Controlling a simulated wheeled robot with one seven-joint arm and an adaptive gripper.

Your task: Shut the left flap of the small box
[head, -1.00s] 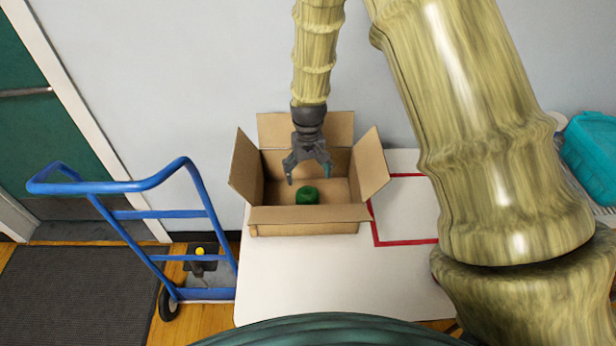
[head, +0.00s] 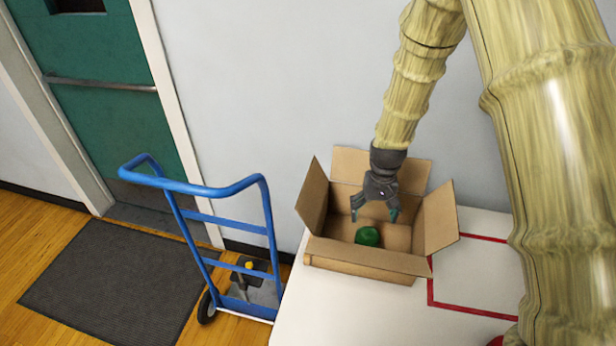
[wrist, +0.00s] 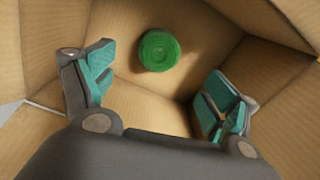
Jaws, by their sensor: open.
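The small cardboard box (head: 358,260) stands on the white table with its flaps up and splayed outward. Its left flap (head: 313,196) stands up, leaning out to the left. The right flap (head: 440,218) and back flap (head: 352,166) are also open. A green round object (head: 368,236) lies inside on the box floor; it also shows in the wrist view (wrist: 158,50). My gripper (head: 375,214) is open and empty, pointing down over the box opening above the green object. In the wrist view its teal-padded fingers (wrist: 160,92) are spread apart, with cardboard walls around them.
A blue hand truck (head: 225,220) stands left of the table, close to the box. The white table top (head: 350,315) is clear in front of the box. A red outline (head: 432,290) marks the table at right. A wall is behind.

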